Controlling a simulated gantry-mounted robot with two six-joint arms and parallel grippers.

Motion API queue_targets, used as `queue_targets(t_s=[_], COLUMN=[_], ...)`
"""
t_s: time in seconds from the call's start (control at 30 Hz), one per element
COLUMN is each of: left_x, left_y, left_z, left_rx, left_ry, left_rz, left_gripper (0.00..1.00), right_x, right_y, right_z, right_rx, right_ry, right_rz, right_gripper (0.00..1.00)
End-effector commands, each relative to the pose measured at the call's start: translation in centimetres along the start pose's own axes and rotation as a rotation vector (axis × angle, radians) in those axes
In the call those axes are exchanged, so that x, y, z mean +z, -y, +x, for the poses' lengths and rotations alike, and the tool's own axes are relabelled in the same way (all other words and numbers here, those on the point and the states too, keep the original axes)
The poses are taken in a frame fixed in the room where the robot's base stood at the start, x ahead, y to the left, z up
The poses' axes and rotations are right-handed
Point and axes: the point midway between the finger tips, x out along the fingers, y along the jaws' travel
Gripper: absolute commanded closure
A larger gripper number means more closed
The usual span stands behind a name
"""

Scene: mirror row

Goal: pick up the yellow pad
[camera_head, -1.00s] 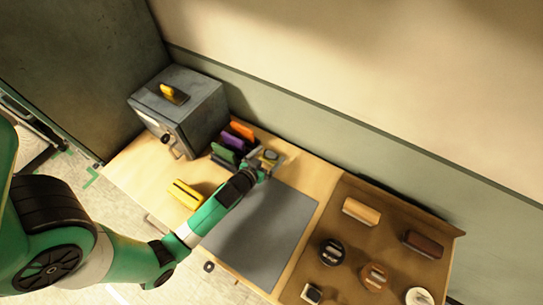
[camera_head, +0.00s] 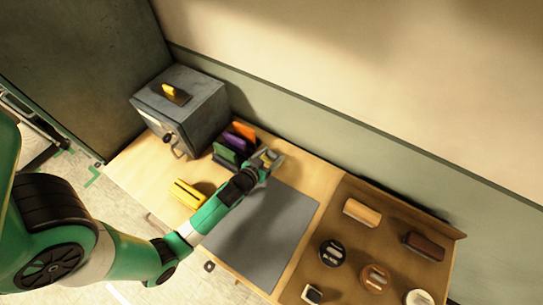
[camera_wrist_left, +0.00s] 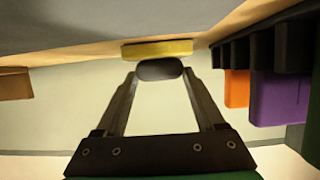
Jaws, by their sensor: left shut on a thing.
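My left gripper (camera_head: 268,160) is at the back of the table, beside the rack, at the far edge of the grey mat (camera_head: 263,238). In the left wrist view the fingers (camera_wrist_left: 160,72) are shut on the dark rounded grip of the yellow pad. The yellow pad (camera_wrist_left: 158,49) shows there as a yellow strip just beyond the fingertips, close to a grey surface. I cannot tell whether it touches that surface. In the head view the gripper mostly hides the pad. My right gripper is not in view.
A rack holds orange (camera_head: 243,131), purple (camera_head: 237,143) and green (camera_head: 226,155) pieces close to the left gripper. A grey box (camera_head: 195,115) stands behind it with a yellow-and-dark piece on top. A yellow block (camera_head: 187,194) lies front left. A brown tray (camera_head: 385,240) with several items is right.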

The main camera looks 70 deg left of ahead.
Motion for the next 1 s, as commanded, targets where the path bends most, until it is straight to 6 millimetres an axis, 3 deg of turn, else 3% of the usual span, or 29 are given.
queue_targets(t_s=[0.23,0.47,0.6,0.73,1.0], left_x=[-2.9,-6.5,-6.2,-6.3,-6.6], left_y=[0.0,-0.9,-1.7,-2.1,-2.3], left_z=[-1.2,-7.9,-12.4,-15.7,-17.7], left_rx=[0.0,0.005,0.008,0.007,0.001], left_ry=[-0.005,-0.003,0.003,0.0,-0.001], left_rz=[-0.002,0.002,0.005,0.004,0.0], left_gripper=[0.92,0.92,0.92,0.92,0.92], right_x=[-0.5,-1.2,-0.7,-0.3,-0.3], right_y=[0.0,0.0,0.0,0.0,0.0], right_z=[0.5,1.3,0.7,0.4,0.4], right_rx=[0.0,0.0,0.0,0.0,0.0], right_ry=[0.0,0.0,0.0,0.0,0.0], right_rz=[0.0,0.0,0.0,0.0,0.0], right_gripper=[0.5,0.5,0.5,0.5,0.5])
